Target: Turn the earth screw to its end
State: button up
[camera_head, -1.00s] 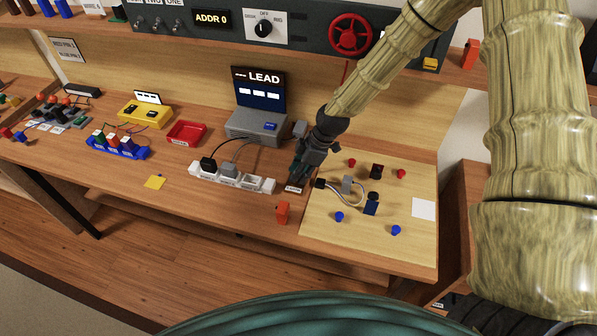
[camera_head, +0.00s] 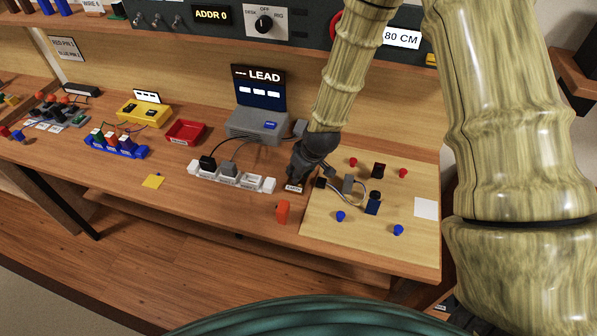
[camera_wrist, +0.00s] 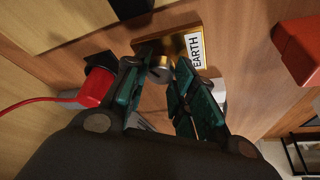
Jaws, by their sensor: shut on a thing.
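The earth screw (camera_wrist: 160,70) is a round metal head on a brass plate (camera_wrist: 165,45) with a white EARTH label (camera_wrist: 194,50), seen in the wrist view. My gripper (camera_wrist: 160,80) has its two green fingers on either side of the screw head, closed on it. In the head view my gripper (camera_head: 294,177) points down at the small labelled plate (camera_head: 293,188) at the left edge of the pale board. The screw itself is hidden by the gripper there.
An orange block (camera_head: 282,212) stands close by. A white socket strip (camera_head: 240,178) lies to the left. The pale board (camera_head: 330,235) carries red and blue knobs and cables. A red plug with a red wire (camera_wrist: 97,88) sits beside the left finger in the wrist view.

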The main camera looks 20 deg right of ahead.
jog(key=m+h, duration=0.1)
jog(key=m, duration=0.1)
jog(key=m+h, duration=0.1)
jog(key=m, duration=0.2)
jog(key=shift+w+a+r+m+p, duration=0.15)
jog(key=shift+w+r+m+p, duration=0.05)
jog(key=shift+m+p, duration=0.15)
jog(key=shift+a+m+h+p, duration=0.1)
jog(key=shift+m+h+p, duration=0.6)
jog(key=shift+m, duration=1.25)
jog(key=shift+f, duration=0.1)
jog(key=o, duration=1)
jog(key=shift+f, duration=0.1)
jog(key=shift+o, duration=0.2)
jog(key=shift+s, duration=0.1)
jog(key=v, duration=0.7)
jog(key=shift+a+r, duration=0.15)
jog(key=shift+r, duration=0.05)
